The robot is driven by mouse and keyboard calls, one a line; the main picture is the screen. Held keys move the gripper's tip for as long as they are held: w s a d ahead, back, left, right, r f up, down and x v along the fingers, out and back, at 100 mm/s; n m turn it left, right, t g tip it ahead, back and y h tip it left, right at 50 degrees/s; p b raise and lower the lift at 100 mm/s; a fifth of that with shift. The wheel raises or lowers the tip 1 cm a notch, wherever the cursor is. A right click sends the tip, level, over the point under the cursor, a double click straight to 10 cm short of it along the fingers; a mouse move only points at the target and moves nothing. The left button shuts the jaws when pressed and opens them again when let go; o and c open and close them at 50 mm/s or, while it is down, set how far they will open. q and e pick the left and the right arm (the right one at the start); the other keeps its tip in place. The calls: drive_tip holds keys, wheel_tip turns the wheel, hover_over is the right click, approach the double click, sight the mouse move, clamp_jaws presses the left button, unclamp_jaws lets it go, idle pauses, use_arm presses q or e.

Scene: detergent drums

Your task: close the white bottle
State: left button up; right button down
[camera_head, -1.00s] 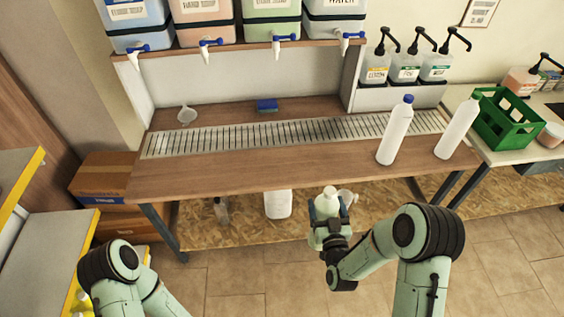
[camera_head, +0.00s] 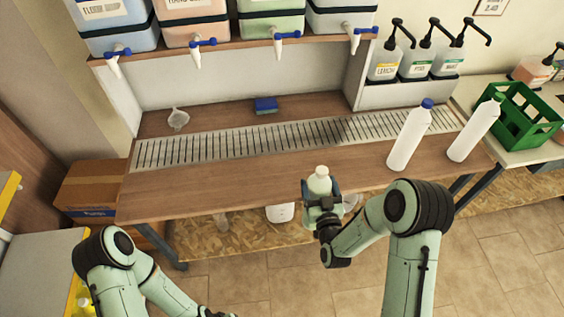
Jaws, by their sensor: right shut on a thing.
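My right gripper (camera_head: 321,196) is shut on a small white bottle (camera_head: 319,181) with a pale top, held upright in front of the table's front edge. Its lower part is hidden by the gripper. A tall white bottle with a blue cap (camera_head: 409,136) stands on the right part of the wooden table (camera_head: 220,186).
A metal grate (camera_head: 240,143) crosses the table, with a blue sponge (camera_head: 266,105) and a clear funnel-like piece (camera_head: 178,119) behind it. Tapped containers stand on the shelf above. Pump bottles (camera_head: 416,62) and a green crate (camera_head: 520,124) are at right. The table's front middle is clear.

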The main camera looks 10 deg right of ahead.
drive_tip(key=shift+w+r, duration=0.2)
drive_tip(key=shift+w, duration=0.05)
drive_tip(key=shift+s, duration=0.15)
